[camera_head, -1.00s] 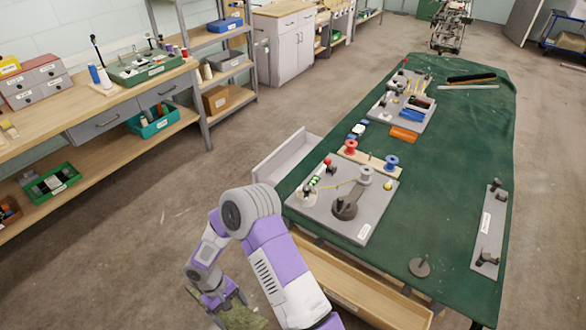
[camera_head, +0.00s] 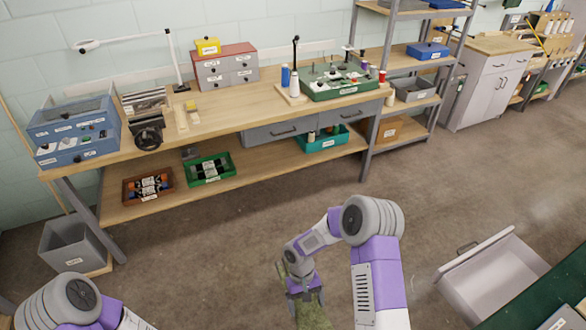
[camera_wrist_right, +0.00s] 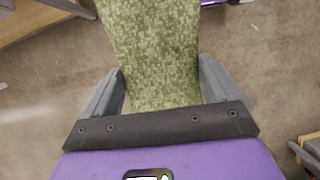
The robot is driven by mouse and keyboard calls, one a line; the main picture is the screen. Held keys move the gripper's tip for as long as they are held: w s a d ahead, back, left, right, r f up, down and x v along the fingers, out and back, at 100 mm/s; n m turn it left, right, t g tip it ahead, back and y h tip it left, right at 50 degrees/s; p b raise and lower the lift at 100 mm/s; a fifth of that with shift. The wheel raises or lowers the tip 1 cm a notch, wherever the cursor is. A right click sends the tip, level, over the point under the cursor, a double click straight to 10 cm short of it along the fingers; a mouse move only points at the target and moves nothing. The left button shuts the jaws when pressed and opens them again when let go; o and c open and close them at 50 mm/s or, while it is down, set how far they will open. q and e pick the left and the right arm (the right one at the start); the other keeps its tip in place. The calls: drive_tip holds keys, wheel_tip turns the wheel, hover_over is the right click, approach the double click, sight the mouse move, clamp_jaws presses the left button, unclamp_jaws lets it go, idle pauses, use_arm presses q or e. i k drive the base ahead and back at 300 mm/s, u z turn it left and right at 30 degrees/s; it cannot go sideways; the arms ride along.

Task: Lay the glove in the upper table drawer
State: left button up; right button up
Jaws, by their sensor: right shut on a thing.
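The glove (camera_wrist_right: 155,50) is green with a pixelated camouflage pattern. My right gripper (camera_wrist_right: 163,88) is shut on it, with a grey finger on each side. In the head view the glove (camera_head: 313,314) hangs at my right gripper (camera_head: 304,286), over open floor, partly cut off by the bottom edge. A pale grey drawer (camera_head: 492,275) stands open from the green-covered table (camera_head: 545,300) at the lower right; its visible inside looks empty. My right gripper is left of this drawer and apart from it. My left arm shows at the lower left, but its gripper is out of frame.
A wooden workbench (camera_head: 225,118) with shut grey drawers (camera_head: 285,131) runs along the wall. Its lower shelf holds a green bin (camera_head: 210,170) and a teal bin (camera_head: 322,143). A grey bin (camera_head: 70,245) stands at the left. The floor (camera_head: 220,240) between bench and table is clear.

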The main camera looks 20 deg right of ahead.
sight(503, 294)
drive_tip(key=i, duration=0.95)
drive_tip(key=z, duration=2.15)
drive_tip(key=i, duration=2.3)
drive_tip(key=z, duration=1.4)
